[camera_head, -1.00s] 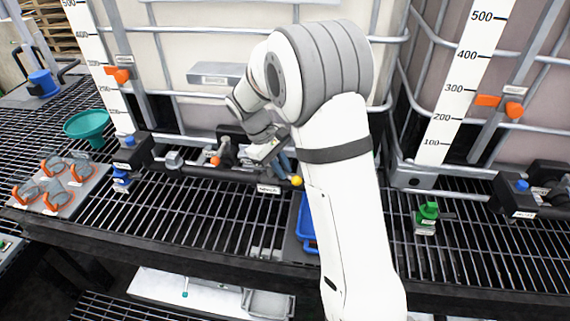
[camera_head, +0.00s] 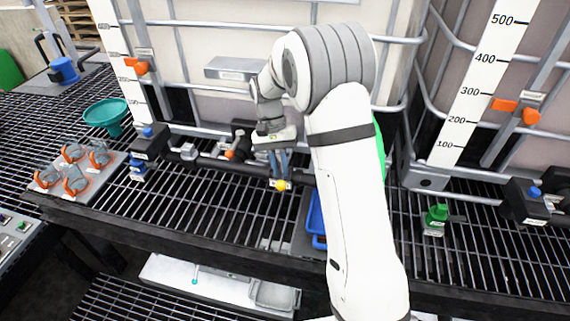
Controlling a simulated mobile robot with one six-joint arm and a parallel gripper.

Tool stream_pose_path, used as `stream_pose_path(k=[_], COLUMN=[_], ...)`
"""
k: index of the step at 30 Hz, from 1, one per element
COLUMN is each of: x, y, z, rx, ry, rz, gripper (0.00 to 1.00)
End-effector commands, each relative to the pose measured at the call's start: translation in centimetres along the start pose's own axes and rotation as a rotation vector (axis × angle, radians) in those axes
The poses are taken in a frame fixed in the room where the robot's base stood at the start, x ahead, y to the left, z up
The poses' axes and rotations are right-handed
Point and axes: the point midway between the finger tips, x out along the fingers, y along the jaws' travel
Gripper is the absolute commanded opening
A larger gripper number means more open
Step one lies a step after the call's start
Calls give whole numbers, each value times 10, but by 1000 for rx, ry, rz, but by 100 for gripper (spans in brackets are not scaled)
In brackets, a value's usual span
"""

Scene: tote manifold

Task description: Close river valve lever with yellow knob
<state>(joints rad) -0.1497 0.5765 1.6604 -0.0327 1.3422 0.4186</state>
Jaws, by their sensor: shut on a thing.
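The yellow knob (camera_head: 281,185) sits at the front end of the river valve lever, low on the dark manifold pipe (camera_head: 215,163) in front of the white tank. My gripper (camera_head: 279,172) points down over the knob, its fingers shut on the lever at the knob. The knob shows just below the fingertips. Most of the lever and the valve's label are hidden behind the fingers. An orange knob (camera_head: 231,154) on another valve is a little to the left of my gripper.
A blue tray (camera_head: 317,222) is partly hidden behind my arm. A green valve piece (camera_head: 436,216) stands on the grating to the right. A teal funnel (camera_head: 106,114) and a tray of orange-rimmed goggles (camera_head: 112,172) are at the left. The front grating is mostly clear.

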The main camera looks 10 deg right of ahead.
Motion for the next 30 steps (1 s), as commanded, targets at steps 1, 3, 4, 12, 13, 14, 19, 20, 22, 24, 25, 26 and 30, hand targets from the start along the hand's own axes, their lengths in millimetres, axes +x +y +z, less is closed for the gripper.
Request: stream_pose_path(k=[1, 3, 4, 12, 13, 14, 19, 20, 22, 24, 25, 26, 30], x=[-2, -3, -3, -4, -4, -4, -4, -4, -4, -4, -4, -4, -4], y=[-2, -3, -4, -8, -8, -8, -8, -8, -8, -8, -8, -8, -8], z=[-1, -1, -1, -2, -2, -2, -2, -2, -2, -2, -2, -2, -2], rx=[25, 61, 75, 154, 158, 161, 171, 172, 172, 172, 172, 172, 172], ry=[0, -8, -10, -27, -28, -28, -31, -31, -31, -32, -32, -32, -32], rz=[-14, -29, -34, -67, -69, -70, -75, -75, -76, -76, -76, -76, -76], gripper=[0, 0, 0, 0, 0, 0, 0, 0, 0, 0, 0, 0, 20])
